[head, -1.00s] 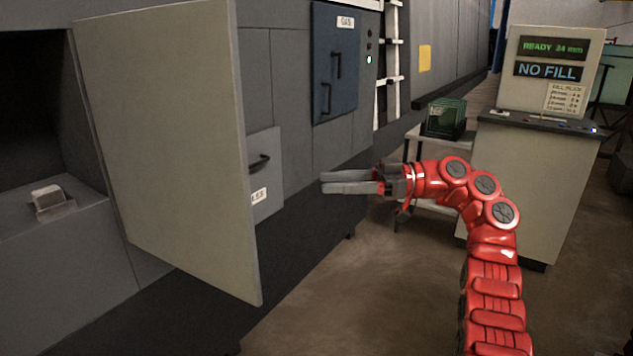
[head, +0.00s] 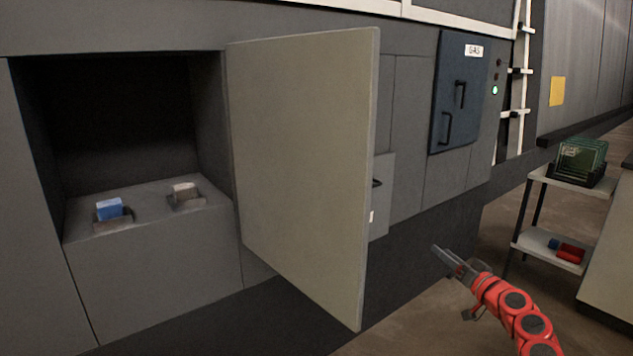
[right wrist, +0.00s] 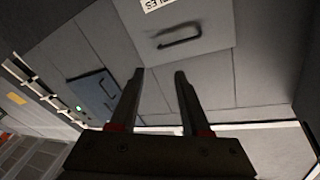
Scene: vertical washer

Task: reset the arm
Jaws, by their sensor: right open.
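My right arm is red and comes in at the lower right of the head view. My right gripper (head: 452,260) is open and empty, in free air in front of the dark lower cabinet front. In the right wrist view its two dark fingers (right wrist: 158,95) stand apart with nothing between them. Beyond them a grey panel with a dark handle (right wrist: 180,36) shows. My left gripper is not in view.
A grey door (head: 300,160) stands open beside a dark recess holding a blue block (head: 109,208) and a white block (head: 185,190). A blue GAS cabinet (head: 459,92) is on the wall. A small shelf cart (head: 537,244) stands at right, with green plates (head: 582,158) on top.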

